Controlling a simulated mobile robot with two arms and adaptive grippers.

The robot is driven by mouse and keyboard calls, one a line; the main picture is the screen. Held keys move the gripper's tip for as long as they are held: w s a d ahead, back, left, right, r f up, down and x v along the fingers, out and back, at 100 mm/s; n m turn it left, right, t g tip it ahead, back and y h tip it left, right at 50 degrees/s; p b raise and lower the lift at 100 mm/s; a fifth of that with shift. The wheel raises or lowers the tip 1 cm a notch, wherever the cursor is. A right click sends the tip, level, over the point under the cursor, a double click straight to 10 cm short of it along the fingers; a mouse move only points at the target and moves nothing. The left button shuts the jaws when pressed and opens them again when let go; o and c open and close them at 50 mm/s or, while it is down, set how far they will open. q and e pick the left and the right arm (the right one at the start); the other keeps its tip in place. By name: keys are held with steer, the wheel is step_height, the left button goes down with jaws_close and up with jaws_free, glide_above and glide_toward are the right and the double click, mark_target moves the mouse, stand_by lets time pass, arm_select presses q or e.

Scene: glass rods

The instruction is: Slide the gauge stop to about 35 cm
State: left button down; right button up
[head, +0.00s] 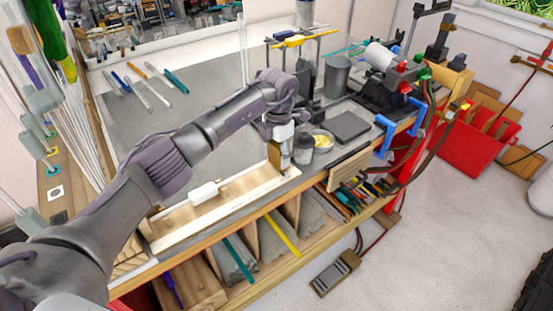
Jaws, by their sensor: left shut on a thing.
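The gauge (232,202) is a long pale wooden board with a light strip along the front edge of the bench. The gauge stop (274,157) looks like a small upright tan block near the board's right end. My left gripper (281,134) reaches over from the left and is shut at the top of the stop; its fingertips are partly hidden by the wrist. The scale marks are too small to read. A white cylinder (204,193) on a thin rod lies along the left part of the gauge. My right gripper is out of view.
Jars (303,149) and a small yellow-filled dish (322,139) stand close to the right of the gripper. Pens and tools (140,85) lie at the back left. A burner with hoses (403,88) stands at the right. The grey bench middle is mostly clear.

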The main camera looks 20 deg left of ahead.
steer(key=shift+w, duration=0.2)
arm_select(q)
steer(key=shift+c, duration=1.6)
jaws_free()
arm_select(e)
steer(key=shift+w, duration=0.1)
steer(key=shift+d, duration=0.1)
arm_select(q)
steer(key=shift+w+r, duration=0.1)
steer(key=shift+r, duration=0.25)
step_height(320, 180, up, 11)
steer(key=shift+r, duration=0.15)
